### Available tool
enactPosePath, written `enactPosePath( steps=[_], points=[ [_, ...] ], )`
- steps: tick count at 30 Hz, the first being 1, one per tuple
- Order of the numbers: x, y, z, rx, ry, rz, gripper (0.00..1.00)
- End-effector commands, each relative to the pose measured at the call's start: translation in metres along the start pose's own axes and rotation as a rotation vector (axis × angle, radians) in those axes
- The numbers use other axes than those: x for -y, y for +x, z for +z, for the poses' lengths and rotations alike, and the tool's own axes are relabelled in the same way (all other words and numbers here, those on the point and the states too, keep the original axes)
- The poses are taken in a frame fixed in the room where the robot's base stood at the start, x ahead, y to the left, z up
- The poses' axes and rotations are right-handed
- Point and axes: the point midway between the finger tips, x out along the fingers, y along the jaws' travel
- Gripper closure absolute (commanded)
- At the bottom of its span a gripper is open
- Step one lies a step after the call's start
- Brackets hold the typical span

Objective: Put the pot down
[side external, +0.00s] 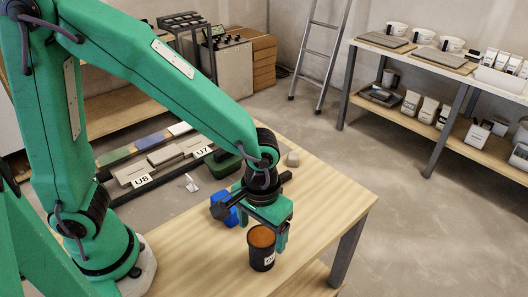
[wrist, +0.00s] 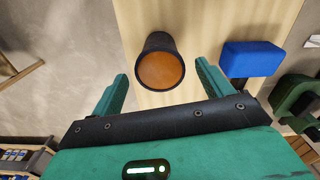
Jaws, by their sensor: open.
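The pot (side external: 262,254) is a small black cup with orange-brown contents and a white label, upright on the wooden table. In the wrist view the pot (wrist: 160,45) stands ahead of and between my open fingers, with its brown top showing. My gripper (side external: 266,230) is green, open and empty, just above and behind the pot in the side view. In the wrist view the two fingertips of my gripper (wrist: 160,75) are apart, with a gap on each side of the pot.
A blue block (side external: 224,208) lies behind the gripper, and also shows right of the pot in the wrist view (wrist: 252,59). The table (side external: 325,205) is clear to the right of the pot.

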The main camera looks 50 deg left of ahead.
Motion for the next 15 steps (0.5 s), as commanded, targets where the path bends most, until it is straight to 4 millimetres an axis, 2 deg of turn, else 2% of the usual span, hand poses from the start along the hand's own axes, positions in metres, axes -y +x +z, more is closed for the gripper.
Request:
enactPosePath(
  steps=[6,15],
  points=[
    [-0.001,-0.031,-0.001,-0.003,0.000,0.003,0.21],
    [0.000,-0.047,0.000,0.000,0.000,0.000,0.21]
  ],
)
